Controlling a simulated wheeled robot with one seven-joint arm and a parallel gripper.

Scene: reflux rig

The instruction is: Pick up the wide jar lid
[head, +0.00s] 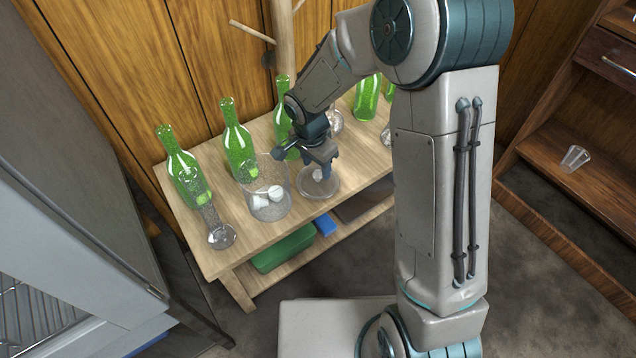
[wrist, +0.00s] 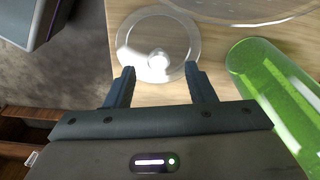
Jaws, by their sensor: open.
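The wide jar lid (wrist: 137,41) is a clear glass disc with a round pale knob (wrist: 158,60) at its centre. It lies on the wooden table, and in the head view the lid (head: 331,188) is right of the glass jar. My gripper (wrist: 160,78) is open, with its two fingertips on either side of the knob's near side in the wrist view. In the head view my gripper (head: 319,168) is just above the lid and partly hides it. I cannot tell whether the fingers touch the lid.
The clear jar (head: 268,205) holds several white pieces. Green bottles (head: 237,142) stand along the table's back, and one bottle (wrist: 268,90) is close to my right finger in the wrist view. A thin glass (head: 219,230) stands left. The wooden table's (head: 218,262) front edge is near.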

